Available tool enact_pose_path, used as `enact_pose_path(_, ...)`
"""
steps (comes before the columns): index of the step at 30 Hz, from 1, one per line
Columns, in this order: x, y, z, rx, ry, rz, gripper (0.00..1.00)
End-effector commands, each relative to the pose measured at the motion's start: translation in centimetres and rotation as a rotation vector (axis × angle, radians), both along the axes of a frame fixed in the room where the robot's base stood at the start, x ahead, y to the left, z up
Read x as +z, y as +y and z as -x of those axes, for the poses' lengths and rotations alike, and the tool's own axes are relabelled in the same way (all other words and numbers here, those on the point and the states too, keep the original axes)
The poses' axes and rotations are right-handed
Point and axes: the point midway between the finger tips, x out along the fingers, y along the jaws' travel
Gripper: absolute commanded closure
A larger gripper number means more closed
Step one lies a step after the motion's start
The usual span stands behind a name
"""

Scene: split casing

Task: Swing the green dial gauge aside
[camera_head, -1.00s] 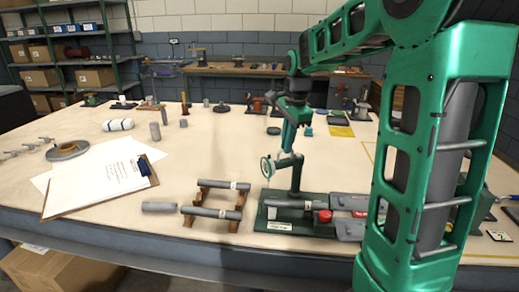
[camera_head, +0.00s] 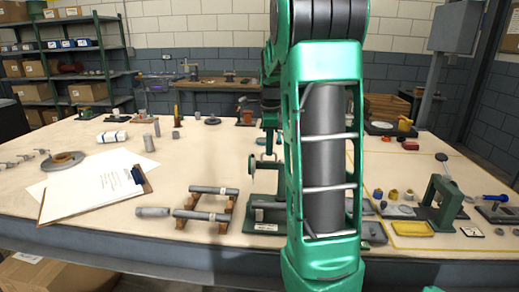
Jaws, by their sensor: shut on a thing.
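The green dial gauge (camera_head: 252,167) stands above the left end of its dark green fixture base (camera_head: 262,222). Its round face now shows narrow, turned partly away. My gripper (camera_head: 269,150) is at the gauge's arm, just right of the face, and is shut on it. My own arm stands in front and hides most of the gripper, the gauge's post and the fixture's right part. A grey cylinder (camera_head: 270,205) lies on the visible left end of the base.
A wooden cradle with grey rods (camera_head: 208,203) is left of the fixture, with a loose grey cylinder (camera_head: 152,212) beside it. A clipboard (camera_head: 95,193) lies farther left. A green press frame (camera_head: 444,203) and yellow tray (camera_head: 412,228) stand right. Bare table lies behind the cradle.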

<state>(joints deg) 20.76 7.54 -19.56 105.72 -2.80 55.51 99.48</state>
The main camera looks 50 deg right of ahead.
Motion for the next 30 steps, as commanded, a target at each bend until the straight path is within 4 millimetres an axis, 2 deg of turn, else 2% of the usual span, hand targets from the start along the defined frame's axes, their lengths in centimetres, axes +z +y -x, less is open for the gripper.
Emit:
enact_pose_path(1,0.2,0.3,-0.6,0.013,-0.008,0.002,1.00)
enact_pose_path(12,0.2,0.2,-0.6,0.012,-0.010,0.003,1.00)
enact_pose_path(13,0.2,0.2,-0.6,0.012,-0.010,0.003,0.88)
enact_pose_path(15,0.2,0.2,-0.5,0.010,-0.009,0.002,0.73)
enact_pose_path(25,0.3,-0.1,-0.1,0.000,-0.004,0.002,0.73)
enact_pose_path(30,2.1,0.1,0.0,0.000,-0.007,0.003,0.73)
